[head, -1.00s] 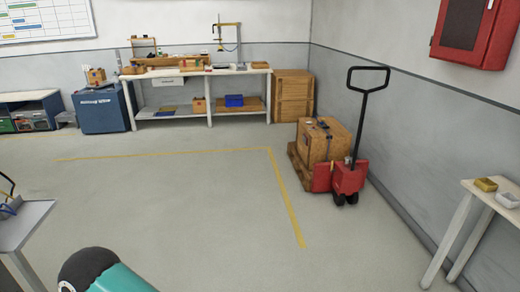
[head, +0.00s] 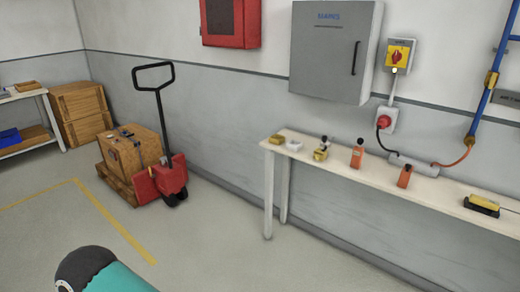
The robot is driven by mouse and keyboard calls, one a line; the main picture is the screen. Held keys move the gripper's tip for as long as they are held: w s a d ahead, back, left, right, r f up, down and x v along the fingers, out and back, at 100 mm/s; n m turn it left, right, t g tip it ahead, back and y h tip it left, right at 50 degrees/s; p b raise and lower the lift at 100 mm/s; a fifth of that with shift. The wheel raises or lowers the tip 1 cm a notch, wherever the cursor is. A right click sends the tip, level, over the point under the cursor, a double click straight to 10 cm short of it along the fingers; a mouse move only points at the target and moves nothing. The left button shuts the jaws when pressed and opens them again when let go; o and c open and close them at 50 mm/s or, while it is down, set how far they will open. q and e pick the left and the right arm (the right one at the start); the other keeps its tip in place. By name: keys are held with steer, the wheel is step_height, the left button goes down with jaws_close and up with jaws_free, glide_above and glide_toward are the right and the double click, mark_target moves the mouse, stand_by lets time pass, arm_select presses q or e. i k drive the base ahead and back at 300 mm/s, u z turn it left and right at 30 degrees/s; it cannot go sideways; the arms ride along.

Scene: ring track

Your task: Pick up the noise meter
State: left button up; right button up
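On a long pale wall bench (head: 340,165) at the right stand two small orange devices with dark round tops, one upright (head: 357,157) and one farther right (head: 405,177). A small yellowish item with a dark top (head: 321,152) stands left of them. Any of these could be the noise meter; they are too small to tell which. The bench is well away from me across the floor. Neither of my grippers is in view; only a teal and black part of my arm shows at the bottom left.
A red pallet jack (head: 163,180) with a loaded box (head: 130,150) stands left of the bench. A white dish (head: 294,145), a yellow and black item (head: 482,205) and a power strip (head: 413,165) are on the bench. The floor (head: 225,245) before the bench is clear.

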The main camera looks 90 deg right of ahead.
mark_target(359, 151)
steer(key=z, duration=0.4)
steer(key=i, duration=0.35)
steer(key=z, duration=2.4)
steer(key=i, duration=0.2)
steer(key=z, duration=0.6)
steer(key=k, duration=0.9)
steer(key=z, duration=0.2)
steer(key=i, duration=0.85)
steer(key=u, duration=0.5)
steer(key=k, duration=0.1)
steer(key=z, duration=0.35)
